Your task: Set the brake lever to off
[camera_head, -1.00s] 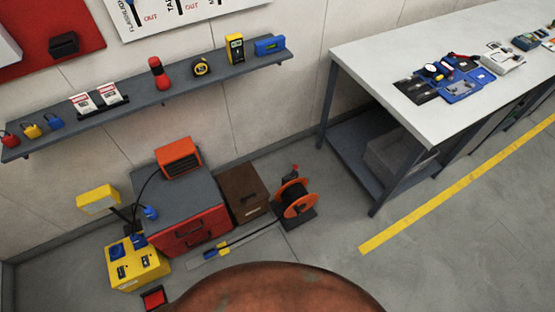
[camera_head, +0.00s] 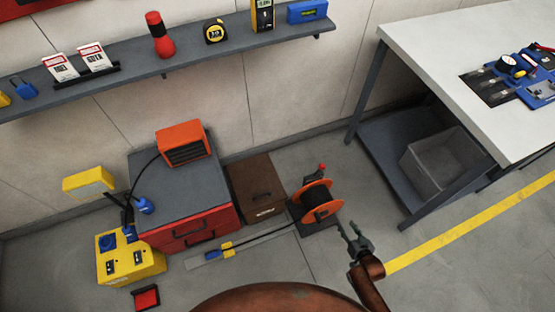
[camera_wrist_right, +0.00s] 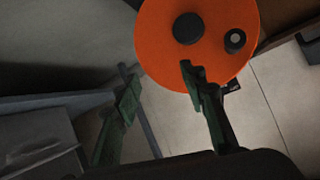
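The cable reel (camera_head: 318,203) has an orange disc and a black drum and stands on the floor beside the brown box. A small red-topped part (camera_head: 322,168) sticks up at its back; I cannot tell whether it is the brake lever or its setting. My right gripper (camera_head: 355,236) is right of the reel and nearer me, apart from it in the head view. In the right wrist view, my right gripper (camera_wrist_right: 160,78) is open and empty, with the orange disc (camera_wrist_right: 202,62) beyond its right finger. The disc carries a black hub and a small black knob (camera_wrist_right: 235,40). My left gripper is not in view.
A brown box (camera_head: 257,188) and a red cabinet (camera_head: 190,232) stand left of the reel. A workbench (camera_head: 430,50) with a grey bin (camera_head: 437,160) on its lower shelf is at the right. A wall shelf (camera_head: 140,85) holds tools. Floor near the yellow line (camera_head: 470,222) is clear.

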